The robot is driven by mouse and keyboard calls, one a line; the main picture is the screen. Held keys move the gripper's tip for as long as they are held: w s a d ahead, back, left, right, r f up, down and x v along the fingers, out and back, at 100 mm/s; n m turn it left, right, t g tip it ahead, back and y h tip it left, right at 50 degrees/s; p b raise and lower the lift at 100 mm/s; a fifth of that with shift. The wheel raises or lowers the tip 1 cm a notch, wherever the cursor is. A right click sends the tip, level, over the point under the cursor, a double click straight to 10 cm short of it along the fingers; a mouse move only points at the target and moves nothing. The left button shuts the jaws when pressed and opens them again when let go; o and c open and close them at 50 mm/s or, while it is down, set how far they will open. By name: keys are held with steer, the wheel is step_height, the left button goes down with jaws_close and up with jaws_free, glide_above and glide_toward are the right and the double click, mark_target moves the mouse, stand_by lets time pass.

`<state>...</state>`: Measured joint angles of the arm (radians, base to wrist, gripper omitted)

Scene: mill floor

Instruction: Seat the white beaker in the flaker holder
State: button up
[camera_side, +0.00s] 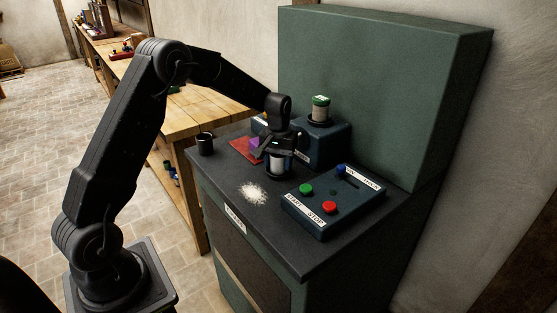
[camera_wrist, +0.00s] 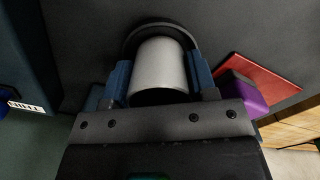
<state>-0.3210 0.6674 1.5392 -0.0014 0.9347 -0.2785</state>
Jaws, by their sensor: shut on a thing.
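My gripper (camera_side: 277,158) is shut on the white beaker (camera_side: 277,167), low over the dark worktop. In the wrist view the beaker (camera_wrist: 160,68) sits between the blue fingers of my gripper (camera_wrist: 160,82). A dark curved rim (camera_wrist: 160,30) arcs around the beaker's far end there. It looks like a holder ring, but I cannot tell whether the beaker is inside it or above it. In the side view my gripper hides most of this spot.
A dark blue box (camera_side: 326,147) bears a green-lidded jar (camera_side: 320,108). A control box (camera_side: 333,208) with green, red and blue knobs is in front right. A black cup (camera_side: 205,144), red mat (camera_side: 243,150), purple block (camera_side: 256,147) and white flakes (camera_side: 254,194) are on the worktop.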

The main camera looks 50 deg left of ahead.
steer(key=shift+f, duration=0.3)
steer(key=o, duration=0.7)
step_height(320, 180, up, 11)
stand_by(0.8)
